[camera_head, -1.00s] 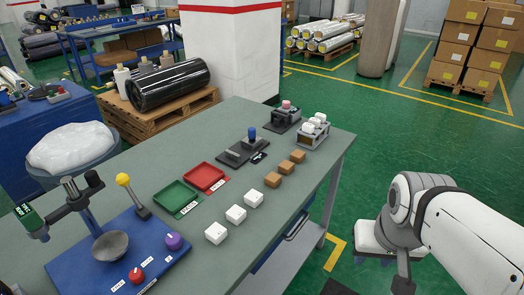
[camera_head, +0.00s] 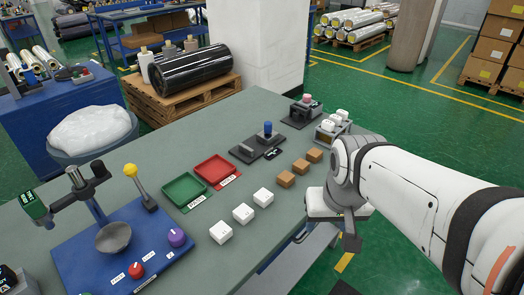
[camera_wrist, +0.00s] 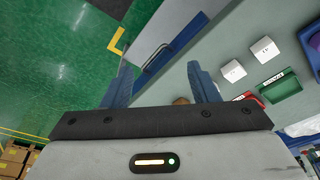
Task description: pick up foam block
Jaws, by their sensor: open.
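White blocks (camera_head: 243,213), which look like the foam blocks, sit in a row near the front edge of the grey table (camera_head: 150,150). Brown blocks (camera_head: 300,166) continue that row toward the far end. My gripper (camera_wrist: 160,88) is open and empty, beside the table's front edge, to the right of the blocks in the head view. In the wrist view two white blocks (camera_wrist: 264,50) lie to the right of the fingers. A brown block (camera_wrist: 181,101) shows partly behind the gripper body near the right finger.
A green tray (camera_head: 184,189) and a red tray (camera_head: 214,169) lie behind the blocks. A blue board (camera_head: 120,252) with a bowl, stand and knobs is at the near left. A dark fixture (camera_head: 258,148) and a rack (camera_head: 333,128) of white pieces stand farther along.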

